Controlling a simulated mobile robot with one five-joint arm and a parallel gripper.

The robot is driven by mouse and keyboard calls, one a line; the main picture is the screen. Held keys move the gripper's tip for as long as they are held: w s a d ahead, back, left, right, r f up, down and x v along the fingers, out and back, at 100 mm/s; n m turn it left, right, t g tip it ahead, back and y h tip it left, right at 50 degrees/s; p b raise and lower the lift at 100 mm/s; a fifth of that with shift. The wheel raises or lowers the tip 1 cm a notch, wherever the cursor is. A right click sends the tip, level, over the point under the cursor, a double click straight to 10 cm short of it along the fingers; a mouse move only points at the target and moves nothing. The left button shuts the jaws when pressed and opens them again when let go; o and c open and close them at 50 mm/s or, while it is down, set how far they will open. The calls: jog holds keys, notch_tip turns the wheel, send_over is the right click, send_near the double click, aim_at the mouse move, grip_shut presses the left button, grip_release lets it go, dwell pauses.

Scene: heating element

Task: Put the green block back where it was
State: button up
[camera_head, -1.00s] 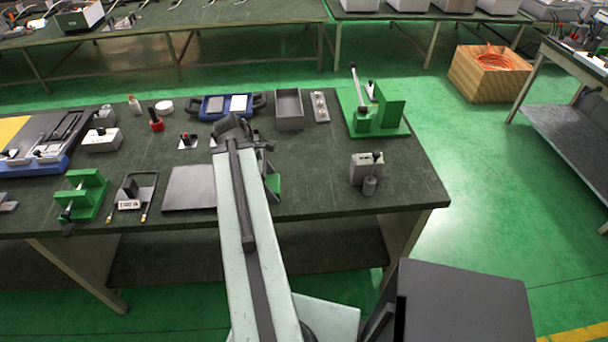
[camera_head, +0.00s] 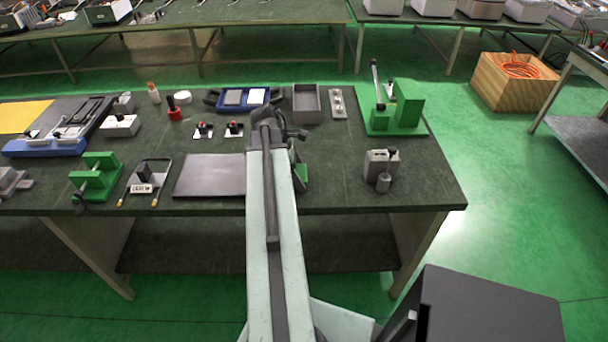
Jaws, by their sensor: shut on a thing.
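A green block (camera_head: 300,178) shows partly past the right side of my arm, over the front part of the dark table. My gripper (camera_head: 298,166) is at the upper end of this green piece and shut on it. My arm link hides much of the gripper and the left of the block. I cannot tell how far the block is above the table top. Two other green things stand on the table: a green clamp fixture (camera_head: 97,176) at the left and a larger green lever press (camera_head: 405,108) at the back right.
A flat dark plate (camera_head: 209,176) lies just left of my arm. A grey box with a cylinder (camera_head: 381,166) stands to the right. An open grey tray (camera_head: 306,104) and a blue case (camera_head: 244,99) are behind. The table (camera_head: 340,180) is clear between block and grey box.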

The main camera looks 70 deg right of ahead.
jog(key=shift+s+d+f, duration=0.25)
jog(key=shift+s+f, duration=0.05)
jog(key=shift+f, duration=0.15)
jog(key=o, duration=1.4)
jog(key=shift+c, duration=0.2)
jog(key=shift+r+p, duration=0.3)
jog(key=shift+p, duration=0.1)
jog(key=p+v, duration=1)
jog(key=v, duration=0.1)
jog(key=shift+w+r+p, duration=0.25)
jog(key=shift+r+p, duration=0.1)
jog(key=shift+p, duration=0.05)
